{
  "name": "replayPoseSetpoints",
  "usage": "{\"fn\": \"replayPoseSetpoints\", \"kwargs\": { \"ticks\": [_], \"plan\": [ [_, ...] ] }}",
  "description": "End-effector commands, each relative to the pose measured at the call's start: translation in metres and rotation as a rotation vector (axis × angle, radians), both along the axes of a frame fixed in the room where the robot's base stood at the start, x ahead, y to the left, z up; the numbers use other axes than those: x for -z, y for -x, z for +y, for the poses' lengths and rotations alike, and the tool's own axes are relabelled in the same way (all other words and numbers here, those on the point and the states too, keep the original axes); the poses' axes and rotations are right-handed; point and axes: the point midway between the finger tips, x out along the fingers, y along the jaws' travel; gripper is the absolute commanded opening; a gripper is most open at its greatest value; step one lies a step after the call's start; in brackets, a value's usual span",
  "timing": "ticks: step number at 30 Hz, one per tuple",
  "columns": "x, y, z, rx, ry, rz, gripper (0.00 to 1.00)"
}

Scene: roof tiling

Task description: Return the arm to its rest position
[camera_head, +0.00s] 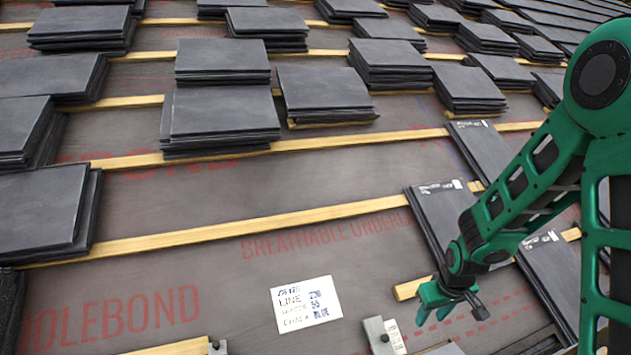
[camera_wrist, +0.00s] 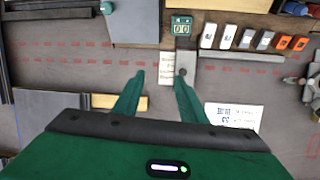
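My green arm comes in from the right, bent, with my gripper (camera_head: 449,308) low over the underlay. In the wrist view, the two green fingers of my gripper (camera_wrist: 160,82) stand apart with nothing held between them. A grey metal piece with a pale label (camera_head: 384,336) lies near the bottom edge, to the left of my gripper. It also shows beyond the fingertips in the wrist view (camera_wrist: 186,68). A dark slate (camera_head: 440,215) lies on the battens behind my gripper, partly hidden by the arm.
Stacks of dark slates (camera_head: 222,115) cover the upper roof. Wooden battens (camera_head: 240,229) cross the grey underlay. A handwritten white card (camera_head: 306,304) lies left of my gripper. White, grey and orange pieces (camera_wrist: 246,38) and a green-faced display (camera_wrist: 181,25) line the wrist view's top.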

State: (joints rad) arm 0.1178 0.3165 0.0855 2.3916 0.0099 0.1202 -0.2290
Motion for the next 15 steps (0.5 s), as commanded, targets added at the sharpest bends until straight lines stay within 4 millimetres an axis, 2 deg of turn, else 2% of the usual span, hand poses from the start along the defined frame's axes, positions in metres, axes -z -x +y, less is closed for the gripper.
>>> {"fn": "replayPoseSetpoints", "kwargs": {
  "ticks": [1,6,11,15],
  "plan": [
    [-0.018,0.01,-0.015,0.038,0.013,0.007,0.38],
    [-0.062,0.055,-0.053,0.165,0.038,0.064,0.38],
    [-0.099,0.105,-0.08,0.293,0.04,0.114,0.38],
    [-0.127,0.152,-0.096,0.408,0.025,0.156,0.38]
  ]
}}
